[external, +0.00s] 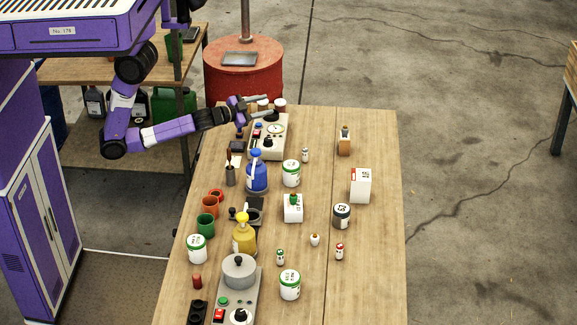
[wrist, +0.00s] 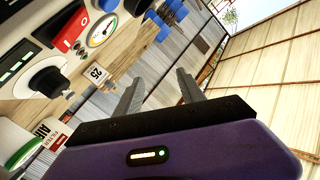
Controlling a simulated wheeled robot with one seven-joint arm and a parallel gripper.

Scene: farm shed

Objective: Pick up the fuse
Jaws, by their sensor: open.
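My gripper (external: 266,105) is at the far left end of the wooden table (external: 375,290), above the back edge of a cream instrument box (external: 281,150). Its two fingers are apart with nothing seen between them; the open fingers also show in the wrist view (wrist: 158,92). I cannot pick out the fuse for sure. A small reddish-brown cylinder (external: 197,281) stands at the table's near left, well away from my gripper, but it is too small to name. In the wrist view the box's black knob (wrist: 48,81), red switch (wrist: 70,32) and dial (wrist: 101,31) lie left of the fingers.
A blue bottle (external: 256,175), a yellow bottle (external: 244,238), white tins (external: 291,173) and a device with a grey pot (external: 239,272) crowd the left half. A red drum (external: 245,80) stands behind.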

